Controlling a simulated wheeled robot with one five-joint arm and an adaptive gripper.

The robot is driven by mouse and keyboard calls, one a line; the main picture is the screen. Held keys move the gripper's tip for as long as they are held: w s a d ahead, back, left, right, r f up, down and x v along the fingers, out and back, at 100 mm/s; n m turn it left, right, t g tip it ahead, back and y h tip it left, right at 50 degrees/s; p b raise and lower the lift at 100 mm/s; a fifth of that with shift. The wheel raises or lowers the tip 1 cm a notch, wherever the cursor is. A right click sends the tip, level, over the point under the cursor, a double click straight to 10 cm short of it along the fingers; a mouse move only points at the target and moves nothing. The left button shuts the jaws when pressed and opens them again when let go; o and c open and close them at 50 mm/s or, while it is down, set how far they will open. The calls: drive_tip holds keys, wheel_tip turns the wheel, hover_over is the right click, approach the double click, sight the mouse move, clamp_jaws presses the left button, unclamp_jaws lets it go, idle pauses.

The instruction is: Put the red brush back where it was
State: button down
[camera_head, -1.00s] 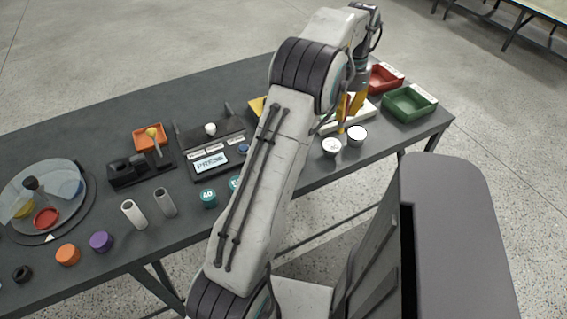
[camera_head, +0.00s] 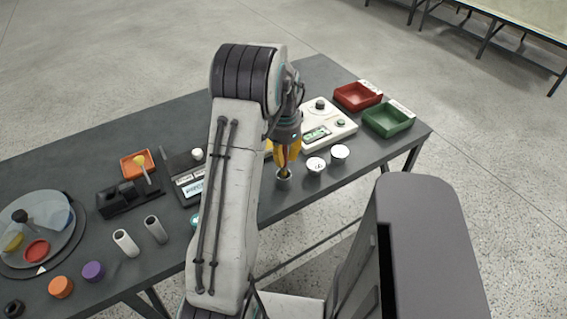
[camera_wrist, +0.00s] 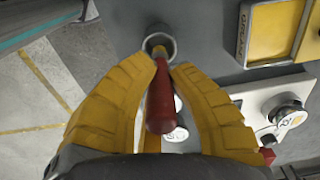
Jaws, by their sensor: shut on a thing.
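The red brush (camera_wrist: 161,108) is between the yellow fingers of my gripper (camera_wrist: 166,70) in the wrist view. Its red handle points toward the camera, and its far end points at the small grey round cup (camera_wrist: 151,42). In the head view my gripper (camera_head: 285,158) points down just above the same cup (camera_head: 283,184), near the table's front edge. My gripper is shut on the brush. The fingers hide most of the brush in the head view. I cannot tell how far its lower end is inside the cup.
Two white-topped cups (camera_head: 327,160) stand close to the right of the grey cup. A white device (camera_head: 335,117) is behind them, with red (camera_head: 357,96) and green (camera_head: 388,118) trays farther right. My arm hides part of the table to the left.

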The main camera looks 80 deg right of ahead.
sight(284, 166)
drive_tip(key=shift+f+p, duration=1.35)
drive_tip(key=shift+p, duration=0.35)
drive_tip(key=shift+f+p, duration=0.35)
drive_tip(key=shift+f, duration=0.35)
drive_tip(key=shift+f, duration=0.15)
drive_tip(key=c, duration=1.3)
unclamp_jaws()
drive_tip(key=shift+o, duration=0.2)
